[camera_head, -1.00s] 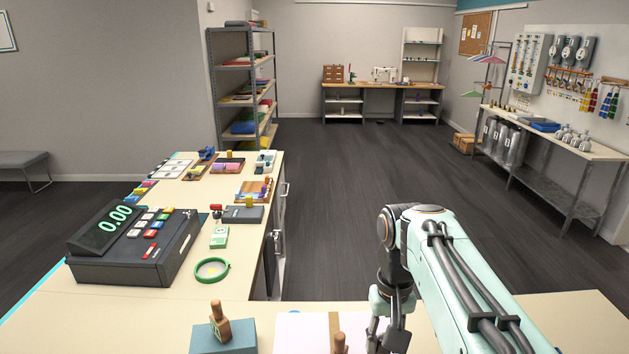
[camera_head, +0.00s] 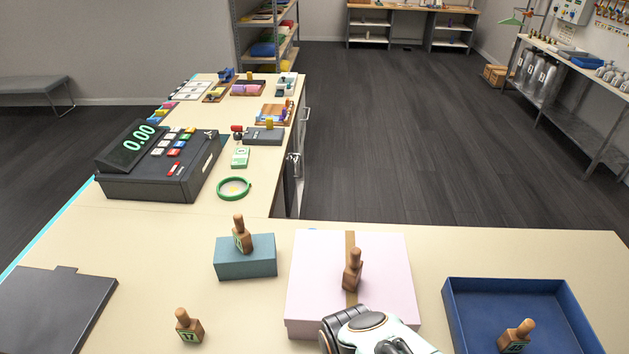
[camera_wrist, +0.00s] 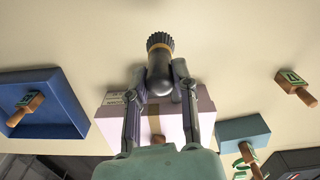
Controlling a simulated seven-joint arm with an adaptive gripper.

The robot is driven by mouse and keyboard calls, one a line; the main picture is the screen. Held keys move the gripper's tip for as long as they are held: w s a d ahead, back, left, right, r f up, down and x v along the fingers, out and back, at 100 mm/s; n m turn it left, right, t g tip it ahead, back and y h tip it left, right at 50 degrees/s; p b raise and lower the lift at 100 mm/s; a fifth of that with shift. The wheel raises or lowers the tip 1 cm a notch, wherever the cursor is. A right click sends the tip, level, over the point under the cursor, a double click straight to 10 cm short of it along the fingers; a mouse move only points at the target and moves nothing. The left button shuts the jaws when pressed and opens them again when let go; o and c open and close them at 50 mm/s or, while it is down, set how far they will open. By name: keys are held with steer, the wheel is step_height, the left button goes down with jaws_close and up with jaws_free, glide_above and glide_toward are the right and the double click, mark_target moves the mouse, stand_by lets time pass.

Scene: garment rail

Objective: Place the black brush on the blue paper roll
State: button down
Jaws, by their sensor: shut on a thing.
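My gripper (camera_wrist: 160,94) is shut on the black brush (camera_wrist: 160,60) in the wrist view. The brush has dark ridged bristles, a copper band and a dark rounded handle between my fingers. It is over or near the pink box's edge; its height above the counter is hard to tell. In the head view my wrist shows at the bottom centre, while the fingertips and brush are hidden. I cannot make out a blue paper roll in either current view.
A pink box (camera_head: 318,260) bears a wooden stamp (camera_head: 353,270). A teal block (camera_head: 245,265) with another stamp is at left, and a blue tray (camera_head: 452,290) holding a stamp is at right. A loose stamp (camera_head: 189,327), dark board (camera_head: 50,305) and cash register (camera_head: 160,165) share the counter.

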steer(key=shift+w+a+f, duration=1.2)
steer(key=shift+w+f, duration=0.85)
steer(key=shift+f, duration=0.05)
steer(key=shift+w+a+f, duration=1.25)
steer(key=shift+w+f, duration=0.8)
steer(key=shift+f, duration=0.05)
steer(key=shift+w+a+f, duration=1.2)
steer(key=shift+w+f, duration=0.85)
steer(key=shift+f, duration=0.05)
steer(key=c, duration=0.9)
jaws_free()
steer(key=shift+f, duration=0.1)
